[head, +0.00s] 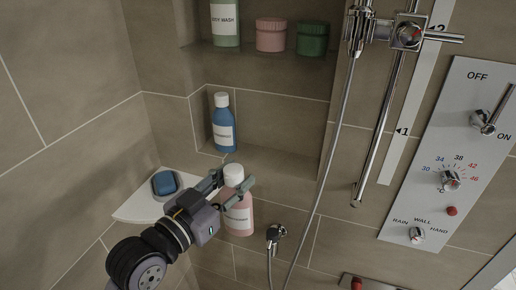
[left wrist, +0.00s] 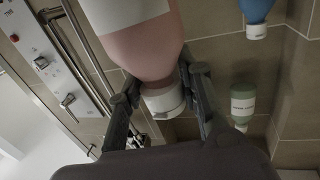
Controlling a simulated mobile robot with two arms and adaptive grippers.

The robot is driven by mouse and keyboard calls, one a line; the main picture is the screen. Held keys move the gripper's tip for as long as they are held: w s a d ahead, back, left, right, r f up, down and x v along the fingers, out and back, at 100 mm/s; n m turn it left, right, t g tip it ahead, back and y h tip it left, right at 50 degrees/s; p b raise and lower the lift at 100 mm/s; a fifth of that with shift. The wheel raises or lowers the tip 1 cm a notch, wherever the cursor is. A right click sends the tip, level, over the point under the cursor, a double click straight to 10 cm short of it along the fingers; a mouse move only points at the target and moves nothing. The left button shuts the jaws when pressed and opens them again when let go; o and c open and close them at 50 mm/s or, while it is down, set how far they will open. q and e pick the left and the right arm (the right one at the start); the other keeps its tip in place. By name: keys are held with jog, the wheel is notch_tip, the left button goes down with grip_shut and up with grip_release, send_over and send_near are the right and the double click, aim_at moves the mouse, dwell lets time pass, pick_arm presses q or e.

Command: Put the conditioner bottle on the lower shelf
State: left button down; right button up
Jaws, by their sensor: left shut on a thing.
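A pink bottle with a white cap and white label (head: 239,218) is in my left gripper (head: 232,186); its label is too small to read surely. The fingers close around its cap and neck, and it is held about upright in front of the wall, below and in front of the niche's lower shelf (head: 275,168). In the left wrist view the pink bottle (left wrist: 148,48) shows with its white cap (left wrist: 163,101) between the fingers (left wrist: 165,95). A blue bottle (head: 223,125) stands at the left end of the lower shelf. My right gripper is not in view.
The upper glass shelf (head: 230,48) holds a green bottle (head: 225,22), a pink jar (head: 270,36) and a green jar (head: 312,40). A white corner shelf (head: 137,207) holds a blue item (head: 164,183). A shower hose (head: 335,150) hangs at right. The lower shelf right of the blue bottle is clear.

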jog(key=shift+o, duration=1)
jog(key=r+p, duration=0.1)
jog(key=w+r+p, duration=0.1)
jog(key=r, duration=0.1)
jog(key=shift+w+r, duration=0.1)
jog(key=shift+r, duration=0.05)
pick_arm(q)
jog(key=w+d+r+m+h, duration=0.1)
jog(key=w+d+r, duration=0.15)
jog(key=r, duration=0.75)
jog(key=shift+g, duration=0.3)
jog(key=w+d+p, duration=0.1)
jog(key=w+p, duration=0.1)
jog(key=w, duration=0.4)
jog(key=w+d+p, duration=0.2)
jog(key=w, duration=0.5)
jog(key=w+d+p, duration=0.2)
jog(key=w, duration=0.4)
jog(key=shift+w+d+f, duration=0.15)
jog(key=shift+w+f, duration=0.2)
notch_tip(320, 180, down, 5)
jog(key=shift+s+r+p, duration=0.1)
jog(key=shift+s+p, duration=0.05)
jog(key=shift+p, duration=0.65)
jog(key=shift+w+f, duration=0.2)
jog(key=shift+f, duration=0.2)
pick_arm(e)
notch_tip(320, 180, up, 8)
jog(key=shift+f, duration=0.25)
